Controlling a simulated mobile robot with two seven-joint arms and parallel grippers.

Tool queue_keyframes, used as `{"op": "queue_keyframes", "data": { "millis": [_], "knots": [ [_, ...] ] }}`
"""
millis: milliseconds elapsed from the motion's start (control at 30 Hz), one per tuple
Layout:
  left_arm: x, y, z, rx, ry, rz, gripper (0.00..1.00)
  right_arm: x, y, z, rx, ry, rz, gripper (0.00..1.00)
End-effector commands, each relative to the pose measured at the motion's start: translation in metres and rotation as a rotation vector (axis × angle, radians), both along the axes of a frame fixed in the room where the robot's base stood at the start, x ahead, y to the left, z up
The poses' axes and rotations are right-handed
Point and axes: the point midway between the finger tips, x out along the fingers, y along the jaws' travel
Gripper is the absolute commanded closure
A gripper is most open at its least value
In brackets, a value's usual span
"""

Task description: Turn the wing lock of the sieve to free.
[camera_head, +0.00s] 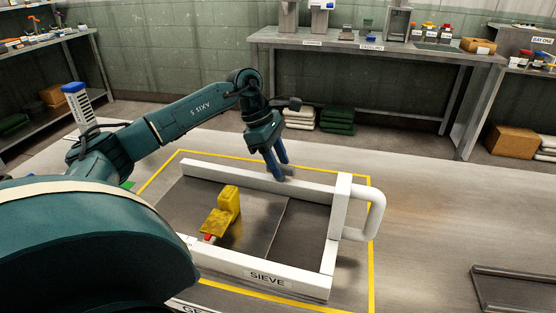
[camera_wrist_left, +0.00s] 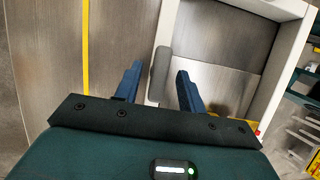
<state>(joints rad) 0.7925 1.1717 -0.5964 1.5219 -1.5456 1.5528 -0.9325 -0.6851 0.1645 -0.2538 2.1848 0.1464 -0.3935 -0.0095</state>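The sieve (camera_head: 266,279) is a white frame around dark metal panels, labelled SIEVE, with a white loop handle on its right. A rounded grey bar on its far rail looks like the wing lock (camera_wrist_left: 160,75); it lies roughly along the rail. In the head view the lock is mostly hidden by my left gripper (camera_head: 279,164). The gripper reaches down at the far rail. In the left wrist view its blue fingers (camera_wrist_left: 159,72) are apart, one on each side of the lock. I cannot tell whether either finger touches it. My right gripper is out of view.
Yellow pieces (camera_head: 222,212) with a red part stand inside the frame on the left. Yellow tape (camera_head: 371,245) outlines the sieve's place. A dark tray (camera_head: 515,290) lies at the table's right.

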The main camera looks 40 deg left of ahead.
Motion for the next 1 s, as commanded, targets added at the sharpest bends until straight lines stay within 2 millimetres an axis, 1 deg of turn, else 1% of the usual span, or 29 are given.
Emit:
{"op": "queue_keyframes", "data": {
  "millis": [167, 267, 367, 500, 700, 833, 1000],
  "knots": [
    [0.0, 0.001, 0.002, 0.0, 0.0, 0.001, 0.6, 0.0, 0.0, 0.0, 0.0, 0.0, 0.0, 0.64],
    [-0.001, 0.004, 0.01, 0.001, -0.002, 0.002, 0.6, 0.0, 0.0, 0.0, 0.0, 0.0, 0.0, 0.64],
    [-0.004, 0.011, 0.027, 0.001, -0.004, 0.003, 0.6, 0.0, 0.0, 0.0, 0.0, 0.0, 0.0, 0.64],
    [-0.009, 0.021, 0.058, 0.0, -0.006, 0.002, 0.6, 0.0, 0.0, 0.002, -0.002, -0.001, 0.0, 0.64],
    [-0.016, 0.036, 0.096, -0.001, -0.003, 0.001, 0.6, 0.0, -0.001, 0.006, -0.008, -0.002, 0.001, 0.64],
    [-0.019, 0.042, 0.113, -0.001, -0.003, 0.001, 0.6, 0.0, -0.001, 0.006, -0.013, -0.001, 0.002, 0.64],
    [-0.021, 0.046, 0.121, 0.0, 0.0, 0.0, 0.6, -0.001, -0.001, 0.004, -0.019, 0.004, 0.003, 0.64]
  ]
}}
